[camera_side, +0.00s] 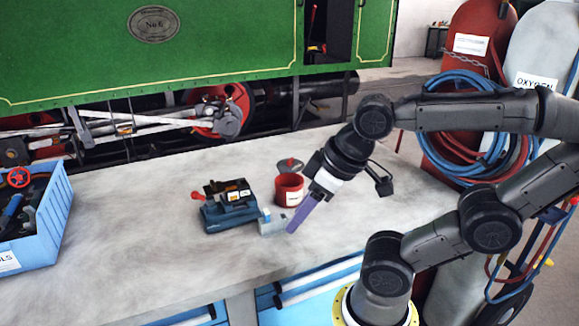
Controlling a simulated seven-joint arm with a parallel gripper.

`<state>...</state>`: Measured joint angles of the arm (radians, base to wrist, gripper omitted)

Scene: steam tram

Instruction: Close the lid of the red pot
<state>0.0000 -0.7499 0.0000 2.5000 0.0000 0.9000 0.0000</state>
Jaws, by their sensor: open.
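The red pot (288,190) stands upright on the workbench, right of a blue device. Its dark lid (291,166) with a small red knob stands raised at the pot's back rim, so the pot is open. My gripper (291,228) is open, with its purple finger pointing down and left close to the bench, in front and right of the pot. I see nothing held in it. The second finger cannot be made out clearly. A gap between gripper and pot cannot be judged well from this view.
A blue device (230,214) with a red knob stands left of the pot. A small pale grey-blue piece (272,224) lies between it and my purple finger. A blue tool crate (42,228) stands far left. The workbench (130,215) between is clear. Gas cylinders with hoses stand behind right.

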